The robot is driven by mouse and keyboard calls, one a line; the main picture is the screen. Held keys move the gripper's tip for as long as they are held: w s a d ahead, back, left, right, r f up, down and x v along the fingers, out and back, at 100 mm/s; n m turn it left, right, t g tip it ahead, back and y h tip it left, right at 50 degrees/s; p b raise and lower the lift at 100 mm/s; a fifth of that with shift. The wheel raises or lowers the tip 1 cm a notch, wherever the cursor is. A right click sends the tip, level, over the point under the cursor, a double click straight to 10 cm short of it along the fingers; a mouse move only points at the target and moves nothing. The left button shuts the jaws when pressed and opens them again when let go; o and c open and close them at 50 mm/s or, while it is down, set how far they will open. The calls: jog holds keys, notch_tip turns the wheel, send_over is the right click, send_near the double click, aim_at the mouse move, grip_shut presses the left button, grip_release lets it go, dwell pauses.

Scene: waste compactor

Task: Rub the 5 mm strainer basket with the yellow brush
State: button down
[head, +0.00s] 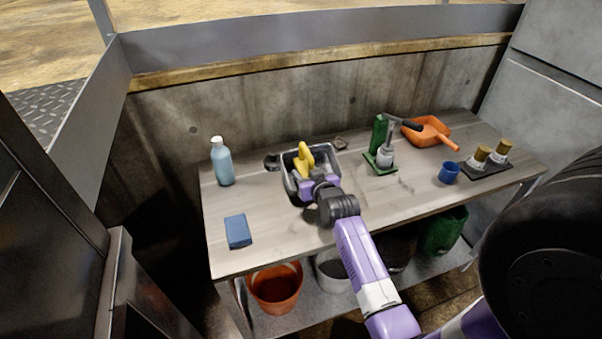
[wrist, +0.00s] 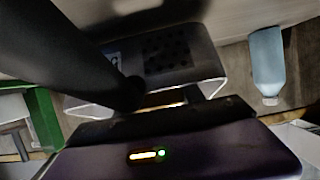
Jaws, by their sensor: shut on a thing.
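A grey, open-topped basket (head: 288,183) stands on the table left of centre. In the wrist view, the basket (wrist: 178,58) shows a wall or floor with rows of dark holes and a blue label; its size marking is not readable. The yellow brush (head: 304,154) is at the basket's opening, upper part showing above the rim. My gripper (head: 317,183) is at the basket's near side, shut on the yellow brush; its fingertips are mostly hidden. A thin yellowish strip shows in the wrist view between gripper and basket. Whether bristles touch the basket cannot be told.
A green holder (head: 380,137), orange dustpan (head: 430,130), blue cup (head: 449,172) and black tray (head: 487,170) are right. Buckets, one orange (head: 276,289), stand below. The table front is partly clear.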

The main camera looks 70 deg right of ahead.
aim_at(290, 176)
jog(key=shift+s+f, duration=0.5)
jog(key=shift+f, duration=0.35)
jog(key=shift+a, duration=0.1)
jog(key=shift+w+a+p, duration=0.45)
jog(key=shift+w+p, duration=0.05)
jog(key=shift+w, duration=0.05)
jog(key=shift+w+a, duration=1.05)
jog(key=shift+w, duration=0.25)
jog(key=shift+w+d+r, duration=0.15)
jog(key=shift+w+d, duration=0.1)
jog(key=shift+w, duration=0.1)
jog(key=shift+s+d+r+p, duration=0.15)
jog(key=shift+s+d+p, duration=0.5)
jog(key=shift+s+d, duration=1.05)
jog(key=shift+s+a+r, duration=0.1)
